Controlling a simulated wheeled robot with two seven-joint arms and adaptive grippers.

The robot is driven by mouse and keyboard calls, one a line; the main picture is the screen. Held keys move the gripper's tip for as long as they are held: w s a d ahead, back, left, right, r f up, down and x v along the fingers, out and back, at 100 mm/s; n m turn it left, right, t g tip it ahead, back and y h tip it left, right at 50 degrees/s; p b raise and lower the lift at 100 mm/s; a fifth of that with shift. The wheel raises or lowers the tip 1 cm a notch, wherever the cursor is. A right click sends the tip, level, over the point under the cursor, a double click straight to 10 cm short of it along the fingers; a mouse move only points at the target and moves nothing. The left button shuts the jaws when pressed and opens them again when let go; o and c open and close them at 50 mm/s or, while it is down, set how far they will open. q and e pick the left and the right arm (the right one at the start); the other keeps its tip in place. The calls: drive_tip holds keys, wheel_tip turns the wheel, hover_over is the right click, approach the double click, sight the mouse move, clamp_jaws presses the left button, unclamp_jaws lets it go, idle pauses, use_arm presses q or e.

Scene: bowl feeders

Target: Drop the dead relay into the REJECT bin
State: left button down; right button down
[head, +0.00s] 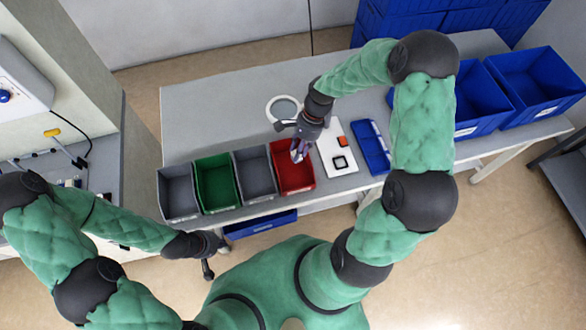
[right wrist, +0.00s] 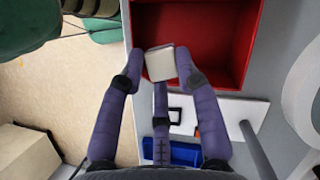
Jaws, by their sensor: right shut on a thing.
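The relay is a small pale block (right wrist: 160,63) between the fingers of my right gripper (right wrist: 160,68) in the right wrist view. My right gripper (head: 299,153) is shut on it and points down over the red bin (head: 295,184) in the head view. The red bin (right wrist: 222,48) lies behind the block in the right wrist view, and the block overlaps its near-left part. I cannot read any label on the bin. In the head view the relay is too small to make out. My left gripper (head: 209,265) hangs in front of the table, away from the bins; its finger state is unclear.
Left of the red bin stand a grey bin (head: 256,189), a green bin (head: 217,201) and another grey bin (head: 179,208). Right of it lie a white board (head: 330,135) and a blue tray (head: 370,140). Large blue crates (head: 543,82) stand at the right. The table's back left is clear.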

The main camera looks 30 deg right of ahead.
drive_tip(key=shift+f+b, duration=1.6)
drive_tip(key=shift+f, duration=0.5)
drive_tip(key=c, duration=0.8)
unclamp_jaws()
drive_tip(key=shift+r, duration=0.1)
drive_tip(key=v, duration=1.2)
drive_tip(key=shift+w, duration=0.1)
